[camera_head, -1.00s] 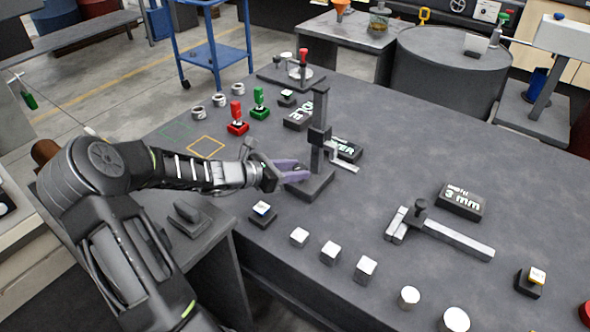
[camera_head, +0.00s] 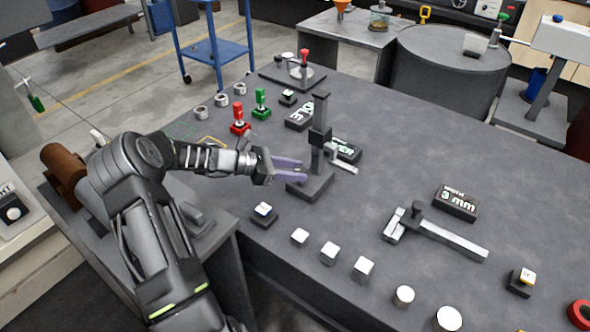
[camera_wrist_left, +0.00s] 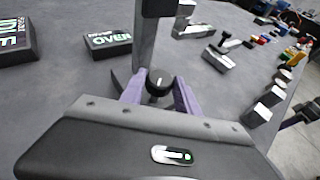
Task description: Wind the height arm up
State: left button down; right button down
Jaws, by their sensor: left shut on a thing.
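The height gauge is a dark upright post (camera_head: 321,108) on a flat base (camera_head: 318,188). A dark slider block sits partway up the post, and the light grey height arm (camera_head: 343,167) sticks out low to its right. My left gripper (camera_head: 303,170) has purple fingers and reaches the post's left side just above the base. In the left wrist view a round black knob (camera_wrist_left: 158,84) sits between the purple fingers, in front of the post (camera_wrist_left: 145,45). The gripper is shut on this knob.
A dark label plate (camera_head: 345,150) stands right behind the height arm. A sliding caliper (camera_head: 440,235) lies to the right, beside a 3 mm plate (camera_head: 456,203). Several small blocks line the front edge. Red (camera_head: 239,118) and green (camera_head: 261,104) handled pieces stand behind my gripper.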

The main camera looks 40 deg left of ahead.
pick_arm(q)
jog(key=shift+r, duration=0.1)
jog(key=c, duration=0.9)
grip_release()
jog(key=shift+a, duration=0.1)
jog(key=v, duration=0.7)
jog(key=shift+s+a+b, duration=0.2)
jog(key=shift+s+b, duration=0.1)
jog(key=shift+b, duration=0.15)
